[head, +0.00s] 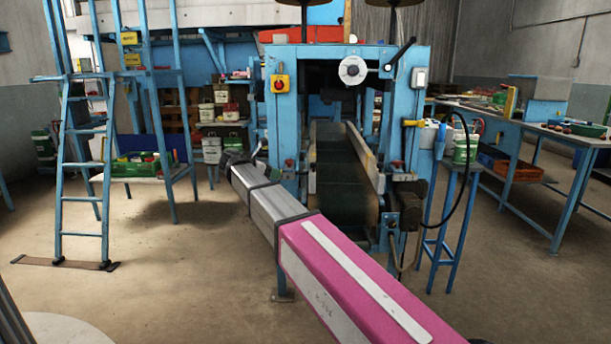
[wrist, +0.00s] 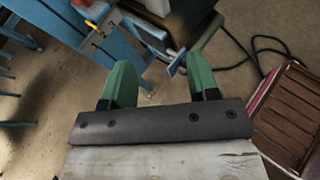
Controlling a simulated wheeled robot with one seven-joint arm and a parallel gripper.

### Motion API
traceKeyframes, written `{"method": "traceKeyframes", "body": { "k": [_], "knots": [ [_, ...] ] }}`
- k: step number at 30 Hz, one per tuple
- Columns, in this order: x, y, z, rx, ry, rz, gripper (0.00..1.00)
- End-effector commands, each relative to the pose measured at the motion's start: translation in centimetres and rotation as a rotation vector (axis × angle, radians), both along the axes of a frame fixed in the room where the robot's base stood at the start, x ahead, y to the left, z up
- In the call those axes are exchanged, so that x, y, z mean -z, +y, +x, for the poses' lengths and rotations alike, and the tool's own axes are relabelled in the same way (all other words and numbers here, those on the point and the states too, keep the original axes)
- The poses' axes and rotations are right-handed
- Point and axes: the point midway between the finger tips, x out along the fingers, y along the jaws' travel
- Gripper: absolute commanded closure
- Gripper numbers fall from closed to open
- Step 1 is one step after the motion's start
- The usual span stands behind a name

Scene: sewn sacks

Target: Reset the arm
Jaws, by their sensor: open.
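My gripper (wrist: 160,85) shows in the wrist view with its two green fingers spread apart. It is open, and nothing is between the fingers. Beyond the fingers are the floor and parts of a blue frame. In the head view my arm, pink and grey, reaches from the lower right toward the blue machine (head: 345,52). The gripper's fingers cannot be made out clearly in the head view.
The blue machine has a dark conveyor belt (head: 345,180) in its middle. A blue ladder (head: 83,170) stands at the left. A workbench (head: 540,125) is at the right, and a small blue stand (head: 447,220) is beside the machine. The floor (head: 160,270) at the lower left is mostly clear.

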Motion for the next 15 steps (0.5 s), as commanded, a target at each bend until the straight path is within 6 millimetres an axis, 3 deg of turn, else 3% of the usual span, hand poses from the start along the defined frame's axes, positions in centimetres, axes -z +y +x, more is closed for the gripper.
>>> {"method": "traceKeyframes", "body": {
  "k": [8,15],
  "knots": [
    [4.2,-3.7,-0.7,0.077,-0.019,0.133,0.45],
    [9.8,-8.9,-2.2,0.214,-0.054,0.321,0.45]
  ]
}}
